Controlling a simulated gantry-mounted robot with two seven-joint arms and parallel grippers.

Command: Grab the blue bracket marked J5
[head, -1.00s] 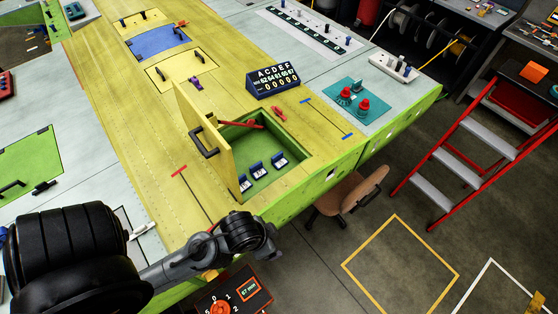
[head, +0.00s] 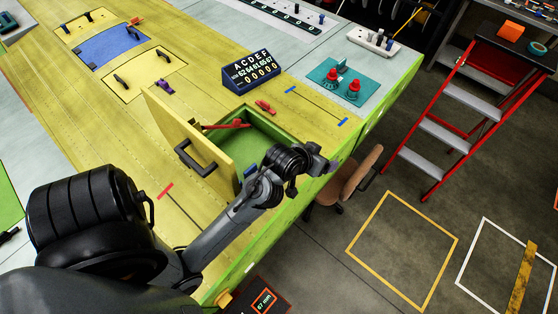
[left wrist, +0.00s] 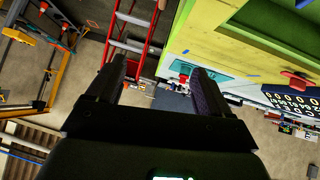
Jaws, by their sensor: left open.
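My left gripper (head: 322,160) is over the front edge of the green compartment in the yellow wing panel. In the left wrist view its two fingers (left wrist: 160,82) are apart with nothing between them. The open compartment (head: 262,138) has its yellow lid (head: 180,125) standing up on the left side. A bit of a blue bracket (head: 250,171) shows beside my arm inside the compartment. My forearm hides the rest of the brackets, and no J5 mark can be read. My right gripper is not in view.
A dark letter-and-number board (head: 251,72) and a teal plate with red knobs (head: 340,82) stand beyond. A chair (head: 350,180) and red step ladder (head: 450,120) stand off the wing's edge.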

